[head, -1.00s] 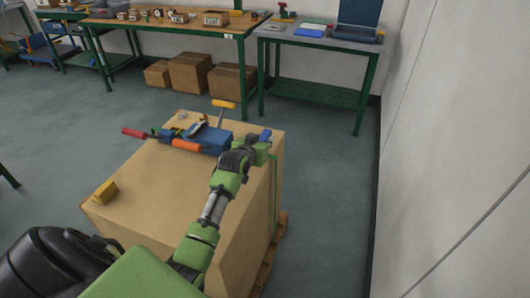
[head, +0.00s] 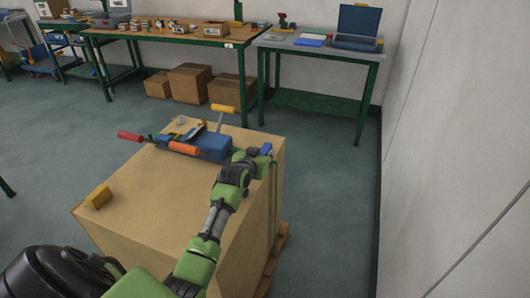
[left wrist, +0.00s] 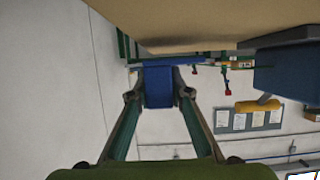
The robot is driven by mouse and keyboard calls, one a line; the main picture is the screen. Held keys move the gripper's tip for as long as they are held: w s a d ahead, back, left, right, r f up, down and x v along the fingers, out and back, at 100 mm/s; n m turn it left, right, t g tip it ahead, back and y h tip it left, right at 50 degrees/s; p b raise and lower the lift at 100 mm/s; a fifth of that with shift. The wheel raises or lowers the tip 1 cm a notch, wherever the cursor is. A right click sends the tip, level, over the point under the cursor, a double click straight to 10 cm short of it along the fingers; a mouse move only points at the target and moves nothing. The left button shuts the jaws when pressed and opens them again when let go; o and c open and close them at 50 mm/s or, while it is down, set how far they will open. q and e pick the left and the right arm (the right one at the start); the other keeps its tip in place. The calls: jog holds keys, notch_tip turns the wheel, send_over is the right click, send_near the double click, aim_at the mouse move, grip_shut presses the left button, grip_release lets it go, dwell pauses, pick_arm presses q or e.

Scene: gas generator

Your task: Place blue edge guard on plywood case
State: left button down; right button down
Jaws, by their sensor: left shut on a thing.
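The blue edge guard (head: 266,148) is in my left gripper (head: 259,154), at the far right edge of the plywood case (head: 165,205). In the left wrist view the blue guard (left wrist: 158,87) sits between both fingertips, and the case (left wrist: 200,22) fills the upper part as a tan surface. The guard is close to the case edge. I cannot tell whether it touches it. A green strap (head: 273,205) runs down the right side of the case. My right gripper is not in view.
Workbenches (head: 160,32) stand behind. Open floor (head: 325,200) lies to the right.

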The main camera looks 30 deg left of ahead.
pick_arm(q)
jog(key=shift+f, duration=0.2)
jog(key=c, duration=1.9)
grip_release()
jog(key=shift+r, duration=0.6)
jog(key=p+v, duration=0.1)
jog(key=v, duration=1.1)
